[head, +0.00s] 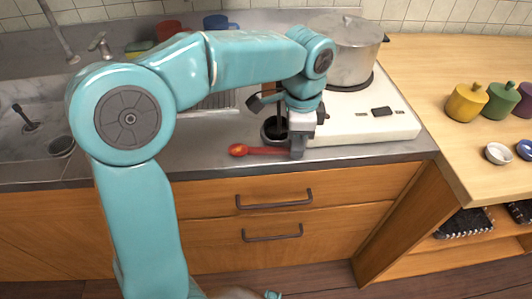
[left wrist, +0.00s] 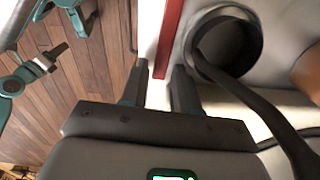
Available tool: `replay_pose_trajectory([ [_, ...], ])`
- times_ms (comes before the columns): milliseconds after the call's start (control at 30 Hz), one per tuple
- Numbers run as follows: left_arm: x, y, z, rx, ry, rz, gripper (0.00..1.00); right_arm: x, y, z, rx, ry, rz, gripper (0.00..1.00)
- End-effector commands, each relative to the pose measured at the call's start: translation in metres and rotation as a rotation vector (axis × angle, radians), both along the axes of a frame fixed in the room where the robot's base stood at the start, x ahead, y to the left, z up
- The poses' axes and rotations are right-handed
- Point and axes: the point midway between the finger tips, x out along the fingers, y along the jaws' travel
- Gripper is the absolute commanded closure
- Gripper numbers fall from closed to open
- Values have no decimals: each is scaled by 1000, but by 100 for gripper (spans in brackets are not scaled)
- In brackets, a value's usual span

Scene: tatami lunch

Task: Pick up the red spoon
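The red spoon (head: 240,150) lies on the grey counter near its front edge, its bowl to the left and its handle running right to my left gripper (head: 298,152). In the left wrist view the red handle (left wrist: 170,35) reaches down to between the two dark fingertips of the left gripper (left wrist: 160,88). The handle is nearer the right finger, and a gap shows between the fingers. The gripper looks open around the handle's end. The fingertips are partly hidden in the head view.
A dark round ladle or cup (left wrist: 228,45) with a long handle sits close beside the spoon. A white stove (head: 360,125) with a metal pot (head: 345,55) stands right. The sink (head: 35,150) is left. Drawers (head: 270,215) lie below the counter edge.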

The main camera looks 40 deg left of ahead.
Motion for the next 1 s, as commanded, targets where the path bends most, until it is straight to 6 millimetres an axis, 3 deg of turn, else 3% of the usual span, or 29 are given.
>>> replay_pose_trajectory([
  [267,1,0,-6,-1,-1,0,70,0,0,-2,0,0,0,52],
  [300,1,0,-6,0,0,0,73,0,0,-2,0,0,0,52],
  [400,1,0,-6,0,0,0,100,0,0,-2,0,-1,0,52],
  [767,1,0,-4,-1,-1,0,100,0,0,-1,0,-1,0,52],
  [1000,2,0,24,-1,-4,1,100,0,0,9,0,-1,0,52],
])
